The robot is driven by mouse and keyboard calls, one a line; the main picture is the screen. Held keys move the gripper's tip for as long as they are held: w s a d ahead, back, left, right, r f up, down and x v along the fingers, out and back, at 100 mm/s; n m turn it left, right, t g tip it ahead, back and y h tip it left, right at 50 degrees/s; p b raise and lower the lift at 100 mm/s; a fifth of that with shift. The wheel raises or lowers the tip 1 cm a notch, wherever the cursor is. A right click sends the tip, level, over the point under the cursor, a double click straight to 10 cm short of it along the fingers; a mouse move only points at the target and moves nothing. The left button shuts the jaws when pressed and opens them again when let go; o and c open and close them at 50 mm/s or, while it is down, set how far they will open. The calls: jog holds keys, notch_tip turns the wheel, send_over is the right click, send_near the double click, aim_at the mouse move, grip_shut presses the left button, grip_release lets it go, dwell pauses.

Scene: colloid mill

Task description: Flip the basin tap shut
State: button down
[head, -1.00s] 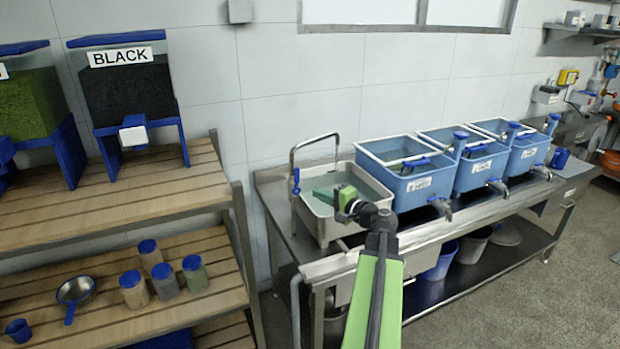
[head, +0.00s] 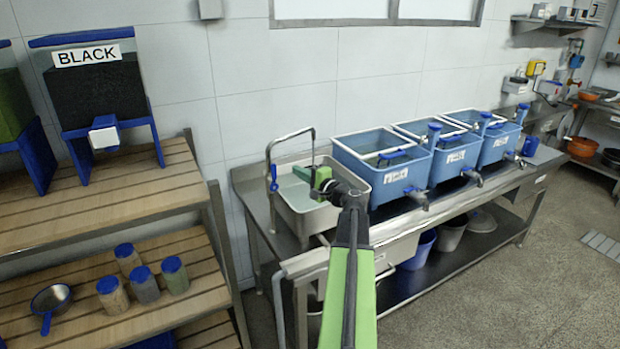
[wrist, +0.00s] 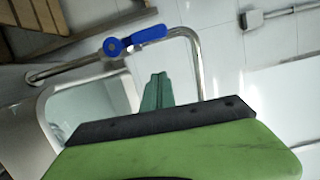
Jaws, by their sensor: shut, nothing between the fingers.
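The basin tap is a bent steel pipe (head: 291,138) with a blue lever handle (head: 273,178), rising at the left side of the steel basin (head: 325,215). In the wrist view the blue lever (wrist: 135,41) sits on the pipe (wrist: 75,71), ahead of my gripper and a little left. The basin (wrist: 52,112) shows below it. My gripper (head: 308,176) is over the basin, to the right of the lever and apart from it. Its green fingers (wrist: 157,88) are shut together and hold nothing.
Three blue tubs (head: 382,165) with blue-handled taps stand on the steel bench right of the basin. A wooden shelf (head: 110,205) with jars and a black-filled dispenser (head: 95,95) stands at left. Buckets (head: 420,247) sit on the bench's lower shelf. Open floor lies at front right.

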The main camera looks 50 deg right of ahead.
aim_at(274, 171)
jog(key=shift+w+a+r, duration=0.1)
jog(key=shift+w+a, duration=1.4)
jog(key=shift+a, duration=0.3)
